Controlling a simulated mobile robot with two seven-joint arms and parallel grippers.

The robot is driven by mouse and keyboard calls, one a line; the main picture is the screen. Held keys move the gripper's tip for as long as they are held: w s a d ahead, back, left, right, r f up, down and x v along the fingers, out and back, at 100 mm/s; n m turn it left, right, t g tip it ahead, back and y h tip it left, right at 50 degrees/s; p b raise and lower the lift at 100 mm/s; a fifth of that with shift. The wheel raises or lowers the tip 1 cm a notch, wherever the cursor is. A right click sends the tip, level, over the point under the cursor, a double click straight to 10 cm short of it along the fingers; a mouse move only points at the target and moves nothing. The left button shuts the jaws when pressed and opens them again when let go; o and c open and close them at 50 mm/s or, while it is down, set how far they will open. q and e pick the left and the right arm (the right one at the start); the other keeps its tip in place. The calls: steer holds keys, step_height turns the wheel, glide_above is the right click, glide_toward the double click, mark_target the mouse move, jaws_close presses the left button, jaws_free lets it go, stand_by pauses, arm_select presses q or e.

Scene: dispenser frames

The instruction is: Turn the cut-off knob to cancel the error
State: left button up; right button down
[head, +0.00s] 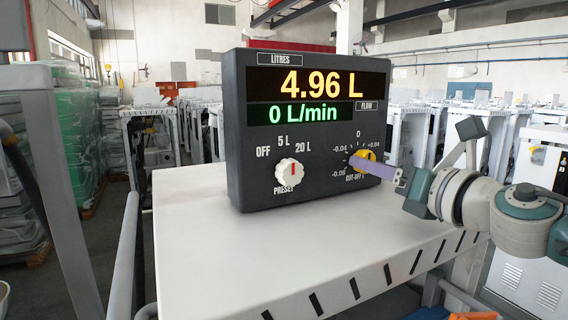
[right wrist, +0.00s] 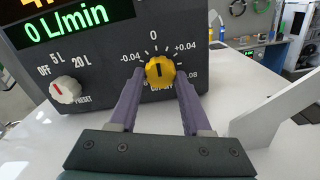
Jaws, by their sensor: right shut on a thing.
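The yellow cut-off knob (head: 364,158) is at the lower right of the dark dispenser panel (head: 240,150), with a scale from -0.08 to +0.08 around it. In the right wrist view the knob (right wrist: 160,70) has its dark pointer mark about upright, near 0. My right gripper (head: 360,163) has its purple fingers on either side of the knob and is shut on it; the fingers (right wrist: 160,80) also show in the right wrist view. My left gripper is not in view.
A white preset knob (head: 289,173) with a red mark sits left on the panel, among OFF, 5 L and 20 L. The panel stands on a white table (head: 300,255) with clear room in front. Green wrapped stacks (head: 75,130) and white frames stand behind.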

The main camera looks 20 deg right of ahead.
steer(key=m, duration=0.5)
steer(key=shift+r+m, duration=0.1)
steer(key=shift+m, duration=0.3)
steer(key=m+p, duration=0.1)
steer(key=m, duration=0.4)
steer(key=shift+a+m, duration=0.1)
steer(key=shift+m, duration=0.2)
steer(key=shift+p, duration=0.3)
steer(key=shift+c, duration=1.8)
jaws_free()
